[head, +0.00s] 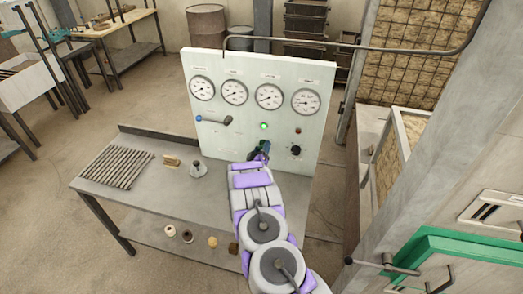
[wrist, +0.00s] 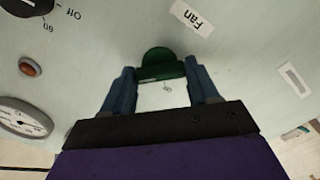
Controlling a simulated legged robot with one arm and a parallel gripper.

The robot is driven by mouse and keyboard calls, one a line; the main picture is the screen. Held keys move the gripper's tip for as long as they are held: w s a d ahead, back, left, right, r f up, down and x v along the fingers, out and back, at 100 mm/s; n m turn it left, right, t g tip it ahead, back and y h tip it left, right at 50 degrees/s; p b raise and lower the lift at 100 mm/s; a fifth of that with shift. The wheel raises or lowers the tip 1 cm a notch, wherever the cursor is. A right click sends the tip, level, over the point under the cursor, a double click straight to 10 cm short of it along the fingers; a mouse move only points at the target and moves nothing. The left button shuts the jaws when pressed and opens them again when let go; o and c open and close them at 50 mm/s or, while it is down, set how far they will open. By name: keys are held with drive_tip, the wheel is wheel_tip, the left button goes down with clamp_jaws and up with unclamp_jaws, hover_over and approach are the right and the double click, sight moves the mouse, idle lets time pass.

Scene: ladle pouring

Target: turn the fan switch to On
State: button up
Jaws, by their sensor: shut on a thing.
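The fan switch is a green rounded knob (wrist: 160,62) on the pale control panel (head: 235,140). In the wrist view it sits just under the tilted "Fan" label (wrist: 191,18), between the two blue fingertips of my gripper (wrist: 162,75). My gripper is shut on the knob's sides. In the head view my gripper (head: 261,150) reaches the panel's lower middle and hides most of the switch. I cannot read On or Off marks beside the switch.
A lit green lamp (head: 263,126) is above my gripper. A red lamp (head: 298,131) and a black dial (head: 295,150) are to its right. Several gauges (head: 269,96) line the panel's top. A blue-handled lever (head: 213,119) is at left. The metal bench (head: 165,205) holds rods (head: 117,167).

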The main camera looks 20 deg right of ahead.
drive_tip(key=shift+s+f, duration=0.15)
drive_tip(key=shift+f, duration=0.25)
drive_tip(key=o, duration=0.9)
drive_tip(key=shift+o, duration=0.8)
drive_tip(key=shift+r, duration=0.25)
drive_tip(key=shift+a, duration=0.1)
drive_tip(key=p+v, duration=0.1)
drive_tip(key=v, duration=1.6)
drive_tip(key=shift+a, duration=0.1)
